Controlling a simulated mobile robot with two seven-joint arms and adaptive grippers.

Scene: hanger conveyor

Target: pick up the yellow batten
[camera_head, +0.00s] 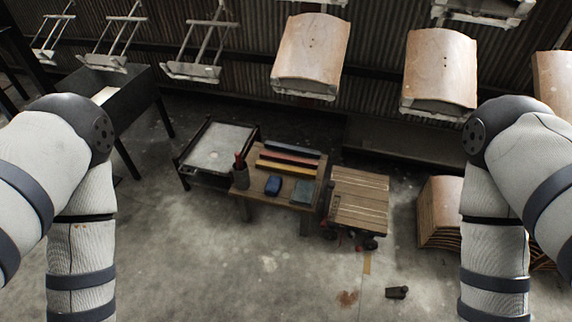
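The yellow batten (284,167) lies flat on a small wooden table (258,191) in the middle of the view. It is the nearest of three long battens lying roughly parallel. A red batten (290,158) lies just behind it and a dark blue batten (292,149) lies farthest back. Nothing covers the yellow batten. Both my arms hang down at the sides of the view, well apart from the table. Their lower ends run out of the bottom edge, so neither gripper shows.
A blue object (273,185), a grey-green block (305,192) and a cup (240,178) with red items share the table. A metal-topped stand (216,147) is left, a wooden cart (358,200) right. Curved wooden panels (310,52) hang behind. The front floor is mostly clear.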

